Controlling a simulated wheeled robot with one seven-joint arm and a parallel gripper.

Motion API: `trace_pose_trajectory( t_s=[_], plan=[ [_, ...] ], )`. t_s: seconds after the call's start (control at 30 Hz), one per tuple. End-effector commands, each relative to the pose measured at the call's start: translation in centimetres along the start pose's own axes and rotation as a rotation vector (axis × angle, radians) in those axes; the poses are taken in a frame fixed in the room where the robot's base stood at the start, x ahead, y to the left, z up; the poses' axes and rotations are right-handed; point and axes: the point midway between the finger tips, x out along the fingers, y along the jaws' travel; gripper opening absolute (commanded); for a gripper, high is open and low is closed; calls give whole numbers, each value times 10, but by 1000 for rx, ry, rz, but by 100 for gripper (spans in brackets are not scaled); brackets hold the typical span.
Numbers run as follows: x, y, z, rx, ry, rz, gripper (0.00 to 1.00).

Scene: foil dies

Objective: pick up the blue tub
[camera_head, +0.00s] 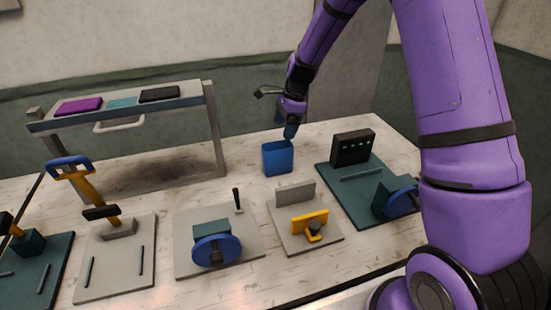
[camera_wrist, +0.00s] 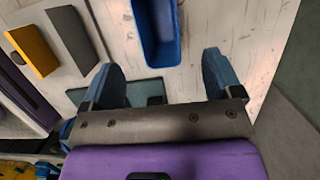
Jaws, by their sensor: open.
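The blue tub (camera_head: 278,158) stands upright on the pale wooden table, right of the grey rack. It is open-topped and looks empty in the wrist view (camera_wrist: 158,35), where its upper part runs out of the picture. My gripper (camera_head: 290,132) is at the tub's far right side in the head view, close above its rim. In the wrist view my gripper (camera_wrist: 162,75) has its two blue fingers spread wide with nothing between them. The tub lies just beyond the fingertips there. I cannot tell whether a finger touches it.
A grey rack (camera_head: 215,130) with flat purple, teal and black blocks stands at left. A teal plate (camera_head: 340,196) with a black box (camera_head: 352,147) is right of the tub. A grey plate with a yellow block (camera_head: 309,222) is in front. Bare table lies left of the tub.

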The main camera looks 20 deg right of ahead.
Motion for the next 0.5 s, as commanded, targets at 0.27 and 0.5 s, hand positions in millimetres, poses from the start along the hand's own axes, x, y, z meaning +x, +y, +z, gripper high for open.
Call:
trace_pose_trajectory(
  t_s=[0.27,0.5],
  plan=[
    [39,1,0,-1,0,2,85],
    [51,1,0,-2,0,1,85]
  ],
)
